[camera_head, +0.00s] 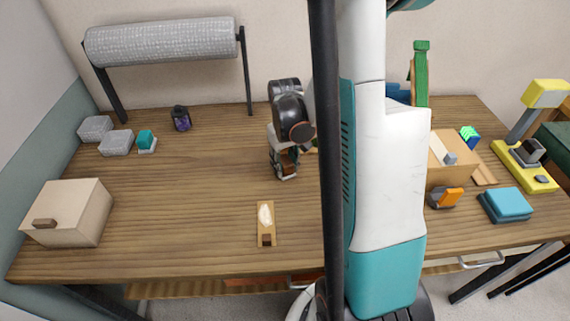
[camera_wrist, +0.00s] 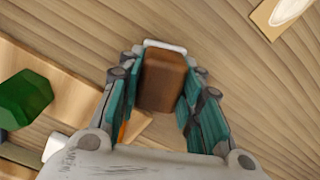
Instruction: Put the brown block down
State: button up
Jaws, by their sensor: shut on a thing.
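The brown block (camera_wrist: 163,80) sits between the teal-padded fingers of my gripper (camera_wrist: 161,92), which is shut on it, in the wrist view. A pale bar shows at the block's far end. In the head view my gripper (camera_head: 284,168) points down over the middle of the wooden table (camera_head: 200,200). The block shows there only as a small brown patch, mostly hidden by the fingers. I cannot tell whether its underside touches the table.
A small board with a white oval piece (camera_head: 265,215) lies in front of my gripper. A cardboard box (camera_head: 75,205) stands at the left. A green object (camera_wrist: 25,98) is near a wooden board in the wrist view. The table left of my gripper has free room.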

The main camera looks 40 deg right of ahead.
aim_at(285, 160)
jog(key=shift+f, duration=0.2)
jog(key=o, duration=0.9)
jog(key=shift+o, duration=0.2)
jog(key=shift+r, duration=0.2)
notch_tip(285, 160, up, 12)
jog(key=p, duration=0.4)
